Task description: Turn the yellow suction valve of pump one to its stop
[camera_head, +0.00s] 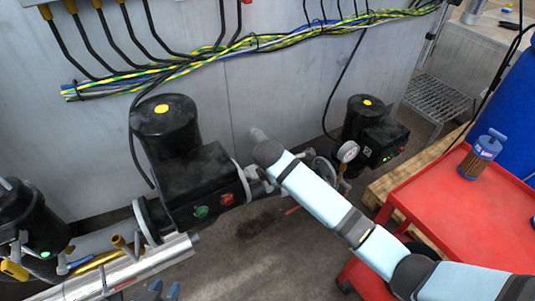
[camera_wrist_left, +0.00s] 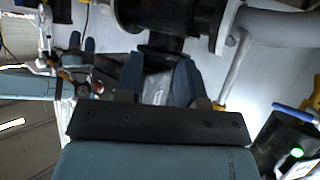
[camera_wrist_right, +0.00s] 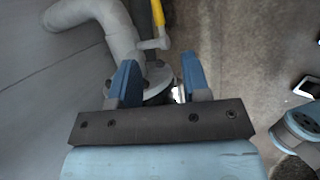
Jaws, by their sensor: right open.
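A yellow valve handle (camera_wrist_right: 158,13) shows at the top of the right wrist view, on a grey stem beside a grey pipe elbow. My right gripper (camera_wrist_right: 159,63) is open, its fingers over a pipe flange; the handle lies beyond the fingertips, apart from them. In the head view my right arm hides this gripper. My left gripper (camera_head: 163,289) is at the bottom of the head view; in the left wrist view its blue fingers (camera_wrist_left: 158,75) are apart and empty. Another yellow handle (camera_head: 14,270) is at the far left. I cannot tell which pump is pump one.
Black pumps stand at middle (camera_head: 165,128), right (camera_head: 358,125) and far left (camera_head: 25,215). A pressure gauge (camera_head: 347,151) is close to my right arm.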

